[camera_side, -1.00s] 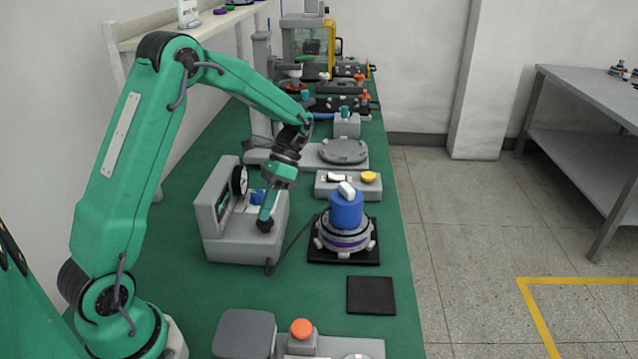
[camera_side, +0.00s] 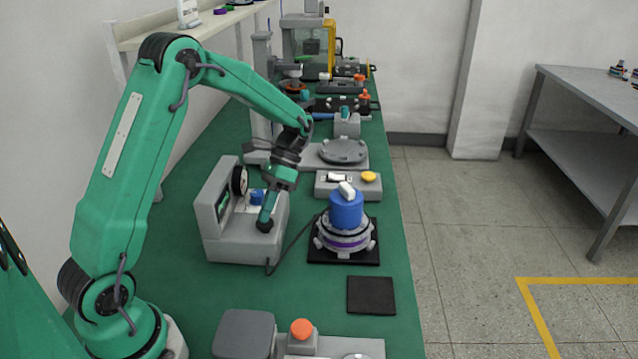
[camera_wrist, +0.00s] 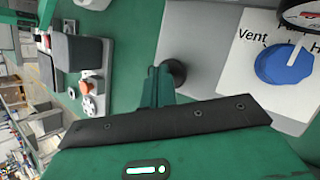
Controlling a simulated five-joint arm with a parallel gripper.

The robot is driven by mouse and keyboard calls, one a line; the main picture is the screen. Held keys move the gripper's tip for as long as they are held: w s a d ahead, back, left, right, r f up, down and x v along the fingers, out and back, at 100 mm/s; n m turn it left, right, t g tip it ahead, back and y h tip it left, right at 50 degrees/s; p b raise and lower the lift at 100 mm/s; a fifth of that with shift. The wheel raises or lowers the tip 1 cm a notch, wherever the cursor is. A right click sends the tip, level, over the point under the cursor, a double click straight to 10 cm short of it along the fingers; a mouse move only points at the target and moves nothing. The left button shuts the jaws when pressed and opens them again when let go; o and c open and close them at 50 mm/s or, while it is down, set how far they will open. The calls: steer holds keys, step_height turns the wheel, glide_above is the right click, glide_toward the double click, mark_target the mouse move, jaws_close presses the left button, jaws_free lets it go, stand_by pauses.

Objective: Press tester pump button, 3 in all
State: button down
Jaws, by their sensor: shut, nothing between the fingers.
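The tester (camera_side: 240,240) is a grey box with a sloped panel, a round gauge (camera_side: 239,181) and a blue knob (camera_side: 257,197). In the wrist view the knob (camera_wrist: 284,62) sits by the word "Vent". A round black button (camera_wrist: 177,71) shows on the tester's grey top, partly behind my fingertips. My gripper (camera_side: 265,222) points down at the tester's near right top, shut and empty, its tips at the button. In the wrist view my gripper (camera_wrist: 158,76) overlaps the button's edge; I cannot tell whether the button is pressed down.
A hub motor (camera_side: 342,240) with a blue cap (camera_side: 346,209) stands on a black pad right of the tester, a dark hose between them. An empty dark pad (camera_side: 371,295) lies nearer. An orange button (camera_side: 302,328) is at the front, a yellow one (camera_side: 368,176) behind.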

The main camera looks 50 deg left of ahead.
steer(key=shift+f, duration=0.7)
stand_by(0.9)
steer(key=shift+r, duration=1.4)
steer(key=shift+r, duration=0.1)
steer(key=shift+r, duration=2.45)
stand_by(0.9)
step_height(320, 180, up, 4)
steer(key=shift+a+f, duration=0.1)
steer(key=shift+f, duration=0.15)
stand_by(0.3)
